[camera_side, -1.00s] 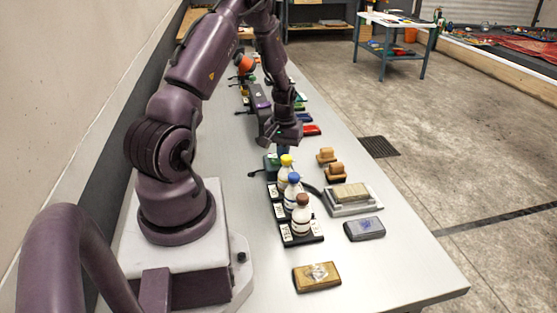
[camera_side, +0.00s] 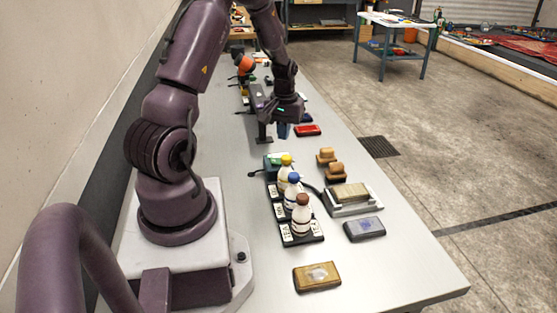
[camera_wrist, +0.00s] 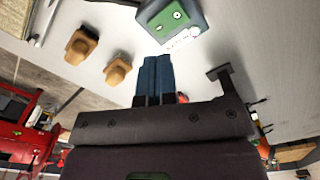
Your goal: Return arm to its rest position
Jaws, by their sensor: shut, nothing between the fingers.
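My gripper (camera_side: 283,130) hangs over the middle of the metal bench (camera_side: 400,277) in the side view, with its blue fingers pointing down. It is shut and empty, and stands above and clear of the bench top. In the wrist view its blue fingers (camera_wrist: 155,78) lie side by side with nothing between them. The bench top also shows in the wrist view (camera_wrist: 240,45). My arm is raised and bent, reaching toward the far part of the bench.
A green-topped device (camera_side: 273,161), two wooden-handled brushes (camera_side: 335,172), a scale with a pad (camera_side: 350,193), a grey case (camera_side: 364,229) and a tan block (camera_side: 317,277) sit nearby. The bench's front right is bare.

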